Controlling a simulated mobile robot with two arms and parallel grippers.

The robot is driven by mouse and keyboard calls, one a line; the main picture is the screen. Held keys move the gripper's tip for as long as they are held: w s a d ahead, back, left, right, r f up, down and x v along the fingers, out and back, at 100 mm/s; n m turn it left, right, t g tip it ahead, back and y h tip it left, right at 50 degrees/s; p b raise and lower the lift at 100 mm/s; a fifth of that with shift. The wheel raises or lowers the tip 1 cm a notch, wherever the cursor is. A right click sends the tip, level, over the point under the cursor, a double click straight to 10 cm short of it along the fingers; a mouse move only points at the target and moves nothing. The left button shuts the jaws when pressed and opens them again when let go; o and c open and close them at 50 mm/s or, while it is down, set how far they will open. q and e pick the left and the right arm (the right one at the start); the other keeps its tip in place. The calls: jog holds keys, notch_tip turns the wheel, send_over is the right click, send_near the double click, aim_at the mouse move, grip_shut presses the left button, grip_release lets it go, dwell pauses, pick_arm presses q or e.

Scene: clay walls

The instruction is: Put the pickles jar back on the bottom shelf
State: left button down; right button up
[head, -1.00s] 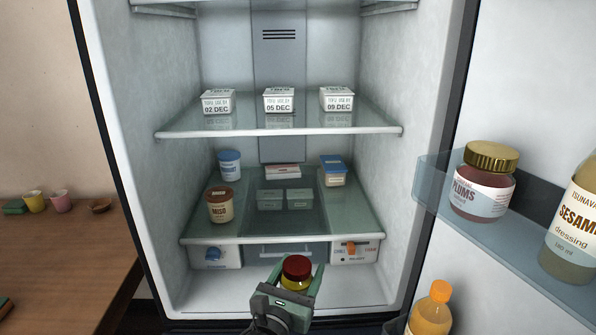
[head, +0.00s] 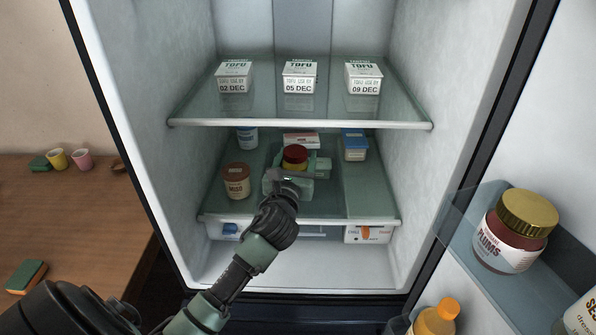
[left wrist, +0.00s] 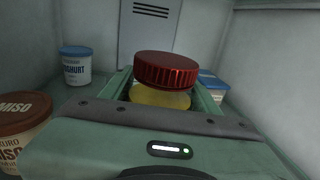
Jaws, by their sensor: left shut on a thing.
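A jar with a red lid and yellow body (head: 295,154), which I take for the pickles jar, is between the fingers of my left gripper (head: 294,166) inside the fridge. The gripper is shut on it, over the lower glass shelf (head: 330,208). In the left wrist view the jar (left wrist: 164,76) stands upright between the green fingers. The gripper hides its base, so I cannot tell whether it touches the shelf. My right gripper is not in view.
A brown-lidded miso tub (head: 236,182) stands to the left, a yoghurt tub (left wrist: 76,66) behind it. A blue-lidded tub (head: 354,146) is at the right. The upper shelf (head: 300,122), bearing tofu boxes, is above. The front right of the lower shelf is bare.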

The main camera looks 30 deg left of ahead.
pick_arm(q)
jog(key=shift+f+b, duration=0.45)
jog(key=shift+f, duration=1.55)
jog(key=shift+f, duration=0.1)
jog(key=shift+c, duration=2)
grip_release()
jog(key=shift+f, duration=0.1)
jog(key=v, duration=1.2)
jog(key=shift+b, duration=0.4)
